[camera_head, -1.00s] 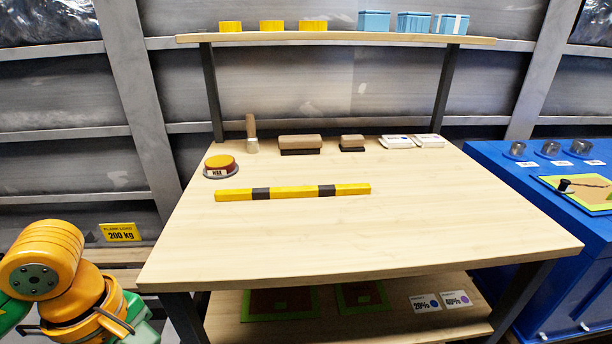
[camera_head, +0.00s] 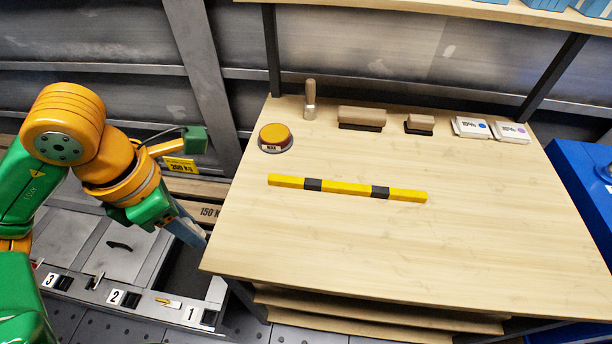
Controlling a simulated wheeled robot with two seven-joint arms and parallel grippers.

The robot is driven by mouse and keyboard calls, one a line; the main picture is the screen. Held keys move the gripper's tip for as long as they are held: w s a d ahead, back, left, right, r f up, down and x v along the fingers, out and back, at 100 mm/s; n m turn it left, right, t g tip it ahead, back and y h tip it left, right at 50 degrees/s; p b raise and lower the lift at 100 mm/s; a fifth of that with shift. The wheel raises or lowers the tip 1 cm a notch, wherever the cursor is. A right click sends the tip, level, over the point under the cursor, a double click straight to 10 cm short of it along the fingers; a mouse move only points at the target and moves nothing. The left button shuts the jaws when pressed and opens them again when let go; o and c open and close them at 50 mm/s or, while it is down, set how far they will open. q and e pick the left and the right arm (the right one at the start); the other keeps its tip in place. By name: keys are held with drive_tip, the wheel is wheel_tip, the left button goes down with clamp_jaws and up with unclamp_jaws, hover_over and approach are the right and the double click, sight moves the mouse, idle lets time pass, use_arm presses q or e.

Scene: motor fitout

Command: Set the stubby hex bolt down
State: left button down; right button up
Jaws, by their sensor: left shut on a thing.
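My left gripper (camera_head: 190,232) comes in from the left and points down and to the right, beside the left edge of the wooden workbench. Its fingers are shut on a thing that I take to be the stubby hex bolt. The bolt itself cannot be made out, as the hand and the viewing angle hide it. The fingertips are over a dark opening near a grey panel with compartments numbered 1, 2 and 3. My right gripper is not in view.
The workbench (camera_head: 400,250) has wide clear space in front of a yellow and black bar (camera_head: 345,190). A round wax tin (camera_head: 276,138), a brush (camera_head: 310,100), two blocks and two white packs stand along its back. The numbered grey panel (camera_head: 140,298) lies low at left.

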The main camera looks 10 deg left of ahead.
use_arm(q)
drive_tip(key=w+d+p, duration=0.1)
drive_tip(key=d, duration=0.2)
drive_tip(key=p, duration=0.2)
hover_over(274, 227)
drive_tip(key=f, duration=0.8)
drive_tip(key=shift+s+a+f, duration=0.35)
drive_tip(key=shift+s+f, duration=0.05)
wheel_tip(274, 227, down, 4)
drive_tip(key=shift+w+d+r+p, duration=0.1)
drive_tip(key=shift+d+r+p, duration=0.1)
drive_tip(key=shift+p, duration=0.25)
drive_tip(key=shift+w+f+b, duration=0.1)
drive_tip(key=shift+f+b, duration=0.2)
drive_tip(key=shift+f, duration=0.05)
drive_tip(key=shift+c, duration=2.4)
unclamp_jaws()
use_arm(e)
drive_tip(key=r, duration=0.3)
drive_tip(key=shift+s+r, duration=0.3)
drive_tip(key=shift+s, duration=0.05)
use_arm(q)
drive_tip(key=shift+r, duration=0.1)
